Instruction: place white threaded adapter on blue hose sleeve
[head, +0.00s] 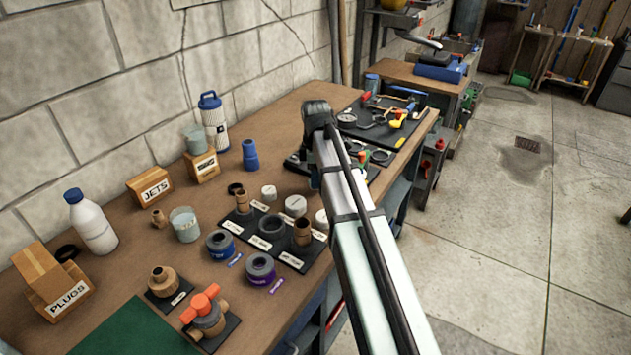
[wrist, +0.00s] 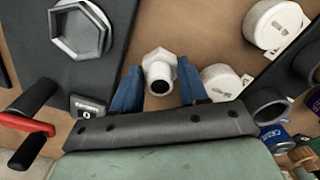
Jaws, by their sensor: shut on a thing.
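The white threaded adapter (wrist: 160,66) sits between the blue fingers of my gripper (wrist: 160,88) in the wrist view, its open round end facing the camera. My gripper is shut on it. In the head view my own arm hides the adapter and the fingertips. The blue hose sleeve (head: 250,155), a stepped blue cylinder, stands upright on the brown bench in the head view, left of my arm and apart from it. I cannot make out the sleeve in the wrist view.
White round caps (head: 295,206) lie near a black tray (head: 271,240) with brown fittings. The JETS box (head: 150,187), a small labelled box (head: 202,166) and a blue-capped filter bottle (head: 213,121) stand left of the sleeve. Black tool mats (head: 378,128) lie behind my arm.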

